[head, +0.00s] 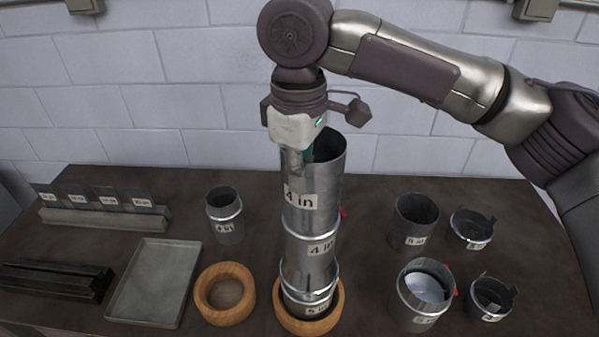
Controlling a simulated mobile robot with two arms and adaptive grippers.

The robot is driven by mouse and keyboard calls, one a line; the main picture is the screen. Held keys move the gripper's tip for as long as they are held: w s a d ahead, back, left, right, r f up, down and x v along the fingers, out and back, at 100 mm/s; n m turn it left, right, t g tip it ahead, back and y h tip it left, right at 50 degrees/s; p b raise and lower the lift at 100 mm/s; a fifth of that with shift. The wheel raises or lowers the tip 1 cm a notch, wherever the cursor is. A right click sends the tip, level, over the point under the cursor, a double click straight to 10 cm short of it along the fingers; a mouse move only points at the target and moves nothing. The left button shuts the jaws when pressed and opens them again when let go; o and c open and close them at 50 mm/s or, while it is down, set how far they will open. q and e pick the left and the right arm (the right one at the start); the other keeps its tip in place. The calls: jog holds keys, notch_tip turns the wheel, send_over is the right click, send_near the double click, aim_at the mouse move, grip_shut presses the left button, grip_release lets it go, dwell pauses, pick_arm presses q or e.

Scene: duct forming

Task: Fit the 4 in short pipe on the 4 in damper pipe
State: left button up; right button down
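A tall metal stack stands upright in the middle of the table. I cannot tell which section is the short pipe and which the damper pipe. My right gripper (303,162) points down at the top pipe's near left rim, fingertips at its wall; whether they are closed on it is unclear. A separate small "4 in" pipe (225,220) stands left. My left gripper is out of view.
The stack's base sits in a wooden ring (336,315); an empty wooden ring (210,306) lies left of it. A tray (150,285), dark bars (55,282) and a labelled rack (100,217) are further left. Several cans (413,225) stand on the right.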

jog(key=shift+f, duration=0.55)
dwell(0.4)
jog(key=c, duration=1.2)
grip_release()
jog(key=shift+c, duration=0.2)
notch_tip(320, 180, up, 12)
